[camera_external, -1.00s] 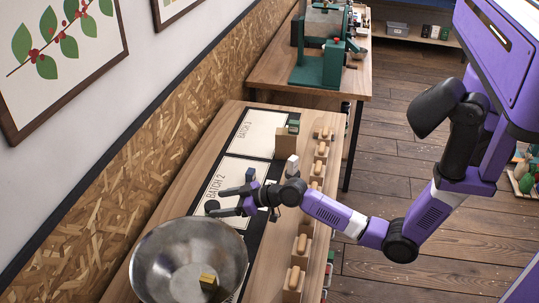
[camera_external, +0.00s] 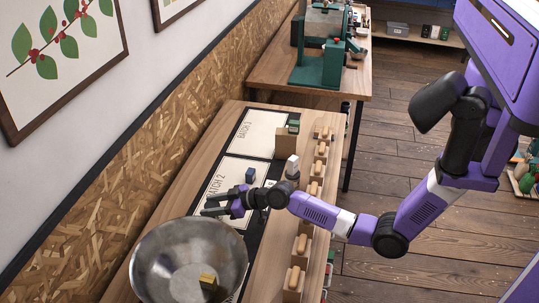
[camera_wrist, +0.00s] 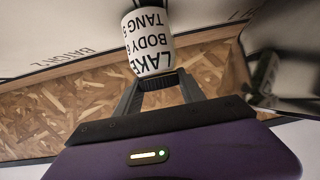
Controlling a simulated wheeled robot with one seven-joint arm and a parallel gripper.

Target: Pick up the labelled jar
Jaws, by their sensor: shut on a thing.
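The labelled jar (camera_wrist: 148,45) is white with black print reading "LAKE", "BODY" and "TANG", and it has a dark lid. In the wrist view it sits at the top middle, between the fingertips of my gripper (camera_wrist: 158,84), which is shut on it. In the external view my gripper (camera_external: 212,205) is low over the "BATCH 2" mat (camera_external: 222,180), just beyond the metal bowl. There the jar is mostly hidden by the fingers, and I cannot tell whether it touches the mat.
The large metal bowl (camera_external: 165,245) stands close by, with a yellowish block (camera_external: 208,281) inside. A white-topped item (camera_external: 292,165) stands near my wrist. Wooden-handled pieces (camera_external: 294,278) line the table's right side.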

